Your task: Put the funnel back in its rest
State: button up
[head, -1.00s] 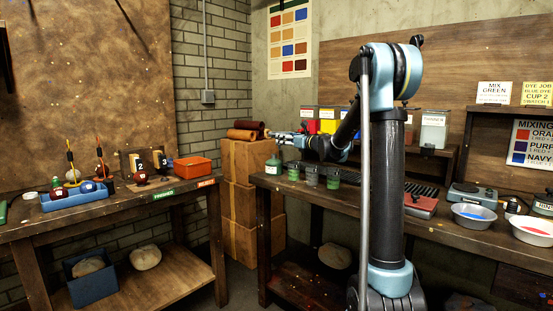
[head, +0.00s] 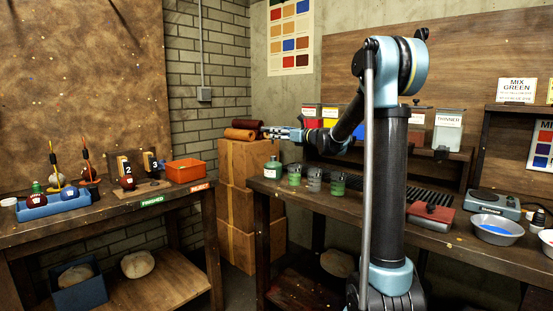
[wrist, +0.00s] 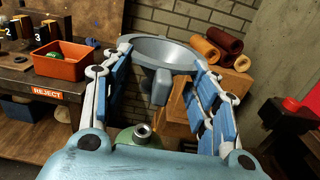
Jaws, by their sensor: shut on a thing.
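A grey metal funnel (wrist: 163,50) with a wide round bowl is between the two blue-padded fingers in the wrist view. My gripper (wrist: 162,72) is shut on it, and the bowl faces up. In the head view my gripper (head: 284,133) is above the left end of the right bench, and the funnel is too small to make out there. A green bottle with an open neck (wrist: 143,132) shows below the funnel in the wrist view. It stands on the bench in the head view (head: 272,169). I cannot make out the funnel's rest.
Several cups (head: 313,179) stand right of the bottle. Stacked boxes (head: 246,190) with leather rolls (head: 241,132) on top stand behind the gripper. An orange bin (head: 185,170) is on the left bench (head: 110,214). A floor gap separates the benches.

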notch_tip(320, 180, down, 8)
jog(key=shift+r, duration=0.1)
jog(key=o, duration=1)
jog(key=shift+d, duration=0.1)
